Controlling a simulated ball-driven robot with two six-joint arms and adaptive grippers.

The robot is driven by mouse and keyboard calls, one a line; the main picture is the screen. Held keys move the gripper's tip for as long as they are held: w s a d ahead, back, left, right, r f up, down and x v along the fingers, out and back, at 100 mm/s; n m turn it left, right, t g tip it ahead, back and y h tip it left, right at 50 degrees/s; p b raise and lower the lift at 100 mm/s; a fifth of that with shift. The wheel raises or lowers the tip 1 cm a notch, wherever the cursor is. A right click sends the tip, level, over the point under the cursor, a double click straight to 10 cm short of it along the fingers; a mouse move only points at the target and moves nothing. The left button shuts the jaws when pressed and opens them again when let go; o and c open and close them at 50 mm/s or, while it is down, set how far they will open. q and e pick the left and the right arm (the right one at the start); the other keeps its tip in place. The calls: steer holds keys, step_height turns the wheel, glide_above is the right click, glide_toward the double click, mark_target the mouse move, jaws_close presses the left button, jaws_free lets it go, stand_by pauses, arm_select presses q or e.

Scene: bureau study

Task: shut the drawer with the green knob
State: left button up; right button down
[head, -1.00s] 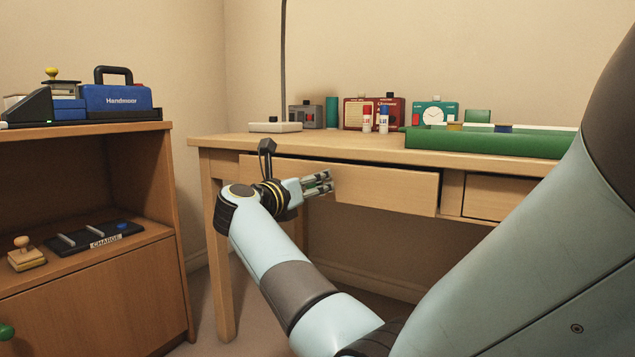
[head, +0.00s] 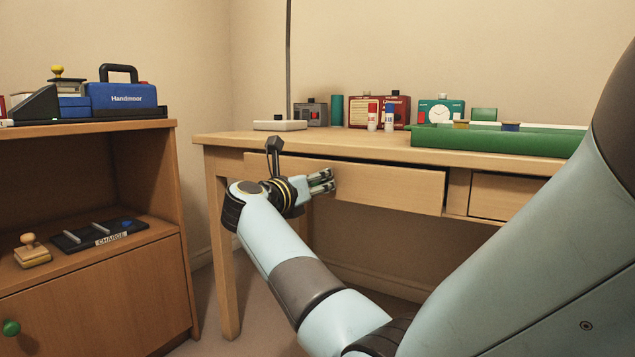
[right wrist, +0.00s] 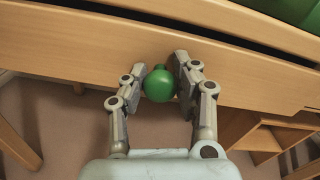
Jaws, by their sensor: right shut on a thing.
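The wooden desk drawer (head: 395,188) stands a little open, its front out from the desk with a dark gap above it. Its round green knob (right wrist: 159,86) shows in the right wrist view between the fingers of my right gripper (right wrist: 160,70). My right gripper (head: 324,181) is shut on the knob, at the left part of the drawer front. In the head view the fingers hide the knob. My left gripper is not in view.
The desk top (head: 350,145) holds a green tray (head: 490,140), clocks and radios. A second drawer (head: 500,197) is on the right. The cabinet (head: 100,290) on the left has a green knob (head: 11,328) on its door. Open floor lies under the desk.

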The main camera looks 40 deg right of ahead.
mark_target(327, 197)
steer(key=x, duration=0.4)
steer(key=shift+d, duration=0.1)
steer(key=c, duration=0.9)
jaws_free()
steer(key=shift+w, duration=0.1)
steer(key=shift+c, duration=0.2)
